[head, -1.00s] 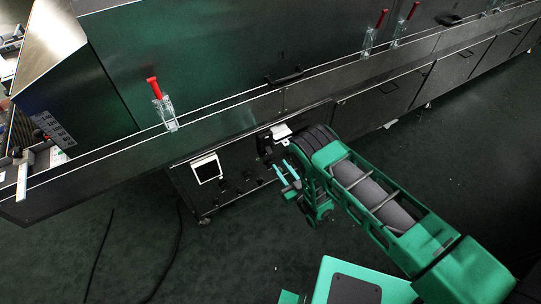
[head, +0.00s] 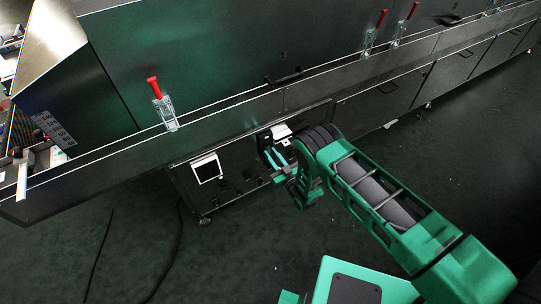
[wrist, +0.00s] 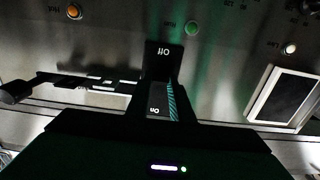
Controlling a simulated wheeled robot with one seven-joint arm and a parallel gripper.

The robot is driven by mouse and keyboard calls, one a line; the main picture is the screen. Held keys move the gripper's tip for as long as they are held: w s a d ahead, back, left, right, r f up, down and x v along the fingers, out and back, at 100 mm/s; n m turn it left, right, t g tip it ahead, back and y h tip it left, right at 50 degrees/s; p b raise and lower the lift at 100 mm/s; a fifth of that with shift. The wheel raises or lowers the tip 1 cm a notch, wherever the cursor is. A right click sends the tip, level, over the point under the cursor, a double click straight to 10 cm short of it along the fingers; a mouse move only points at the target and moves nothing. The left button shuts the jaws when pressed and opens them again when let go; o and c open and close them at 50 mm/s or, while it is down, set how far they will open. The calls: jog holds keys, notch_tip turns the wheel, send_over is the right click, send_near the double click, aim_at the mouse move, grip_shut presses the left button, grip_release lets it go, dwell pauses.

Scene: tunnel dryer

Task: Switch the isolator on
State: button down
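The isolator is a dark unit on the dryer's lower panel, labelled "Off" (wrist: 165,50) and "On" (wrist: 154,110) upside down in the wrist view. In the head view the dark unit (head: 264,141) is partly hidden by my arm. My gripper (head: 277,167) is close in front of it. Its two teal finger strips look apart in the head view. In the wrist view a teal striped pad (wrist: 172,102) shows beside the "On" label. The lever is hard to make out against the dark gripper, and I cannot tell whether the fingers touch it.
The panel carries a white-framed screen (head: 207,168), an orange lamp (wrist: 74,11), a green lamp (wrist: 191,28) and a pale lamp (wrist: 289,48). A red-handled clamp (head: 161,103) stands on the dryer's edge above. Dark cables lie on the floor to the left.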

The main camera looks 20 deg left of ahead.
aim_at(269, 146)
jog(key=shift+a, duration=0.25)
jog(key=shift+d+r, duration=0.1)
jog(key=shift+d, duration=0.1)
jog(key=shift+d+r+g+h, duration=0.1)
jog(key=shift+r+g+h, duration=0.6)
jog(key=shift+h, duration=0.3)
jog(key=g+h, duration=0.1)
jog(key=r+g+h, duration=0.1)
jog(key=shift+w+r+h, duration=0.1)
jog(key=shift+r+h, duration=0.2)
jog(key=shift+w+r+g+h, duration=0.25)
jog(key=shift+r+g+h, duration=0.4)
jog(key=shift+g+h, duration=0.5)
jog(key=shift+w+a+r+g+h, duration=0.15)
jog(key=shift+a+r+g+h, duration=0.15)
jog(key=shift+g+h, duration=0.25)
jog(key=shift+w+a+r+g+h, duration=0.15)
jog(key=shift+r+g+h, duration=0.1)
jog(key=shift+g+h, duration=0.25)
jog(key=shift+w, duration=0.1)
